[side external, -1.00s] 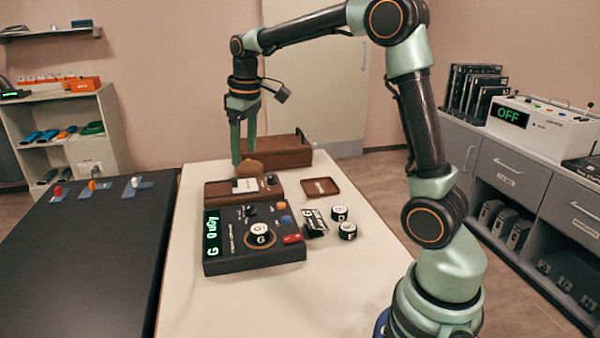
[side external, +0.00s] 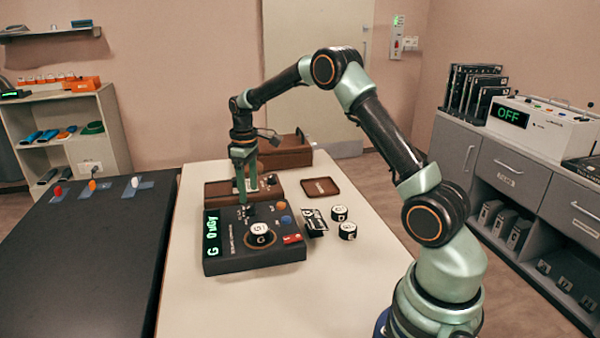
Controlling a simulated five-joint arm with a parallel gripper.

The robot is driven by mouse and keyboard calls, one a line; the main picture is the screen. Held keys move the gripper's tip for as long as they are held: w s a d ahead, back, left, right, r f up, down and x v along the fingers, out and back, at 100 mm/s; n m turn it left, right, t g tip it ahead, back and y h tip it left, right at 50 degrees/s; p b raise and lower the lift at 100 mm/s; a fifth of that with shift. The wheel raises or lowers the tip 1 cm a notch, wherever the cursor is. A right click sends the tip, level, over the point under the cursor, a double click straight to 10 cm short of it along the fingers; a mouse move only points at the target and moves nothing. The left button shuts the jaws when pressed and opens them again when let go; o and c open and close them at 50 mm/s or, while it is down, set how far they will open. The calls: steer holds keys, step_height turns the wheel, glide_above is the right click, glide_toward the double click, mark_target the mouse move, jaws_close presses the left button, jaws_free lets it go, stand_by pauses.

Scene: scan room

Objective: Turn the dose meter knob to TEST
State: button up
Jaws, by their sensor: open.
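The dose meter (side external: 272,258) is a dark box on the pale table, with a green lit display (side external: 212,235) that appears to read in uGy. A small black knob (side external: 249,212) sits on its top near the far edge. A white-topped round piece (side external: 260,234) sits nearer the middle, with an orange button, a blue button and a red piece to the right. My gripper (side external: 242,202) points straight down, open and empty, its fingertips at or just above the knob. I cannot tell whether they touch it. The knob's pointer and labels are too small to read.
A brown instrument box (side external: 216,194) stands close behind the meter, partly hidden by my gripper. A brown case (side external: 288,157) and a shallow brown tray (side external: 320,187) lie farther back. Two black-and-white round pieces (side external: 339,213) (side external: 347,231) and a small card (side external: 314,222) are right of the meter.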

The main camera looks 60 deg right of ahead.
mark_target(250, 205)
steer(key=shift+f, duration=2.3)
jaws_close()
